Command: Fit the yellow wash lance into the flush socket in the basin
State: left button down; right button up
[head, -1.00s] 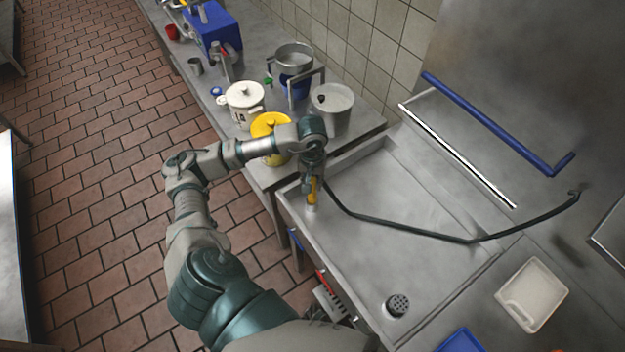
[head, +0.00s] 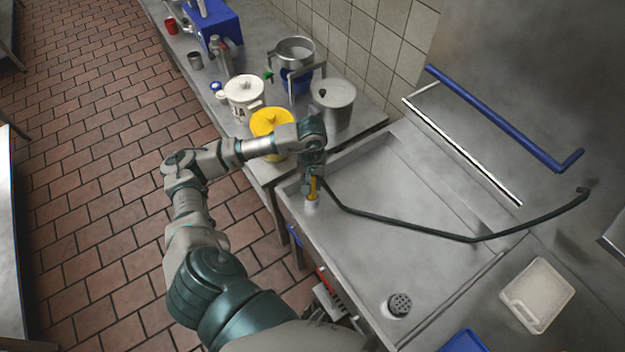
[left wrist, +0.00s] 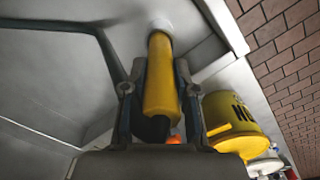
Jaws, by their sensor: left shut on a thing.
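My left gripper (head: 313,180) is shut on the yellow wash lance (left wrist: 161,80), which points down over the left end of the basin (head: 400,200). The lance also shows in the head view (head: 313,190), partly hidden by my gripper. Its lower end meets a pale round piece, likely the flush socket (left wrist: 158,24), at the basin's left side; it also shows in the head view (head: 311,206). I cannot tell how deep the lance sits in it. A dark hose (head: 400,228) runs from the lance across the basin to the wall side. My right gripper is out of view.
A yellow lidded bucket (head: 271,121), a white lidded pot (head: 244,92) and a grey pot (head: 333,100) stand on the counter left of the basin. A drain (head: 400,304) lies near the basin's front. A white tray (head: 538,294) sits at the right.

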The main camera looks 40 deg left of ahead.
pick_arm(q)
jog(key=c, duration=0.8)
grip_release()
notch_tip(320, 180, up, 12)
jog(key=shift+a+f, duration=0.1)
jog(key=shift+a, duration=0.05)
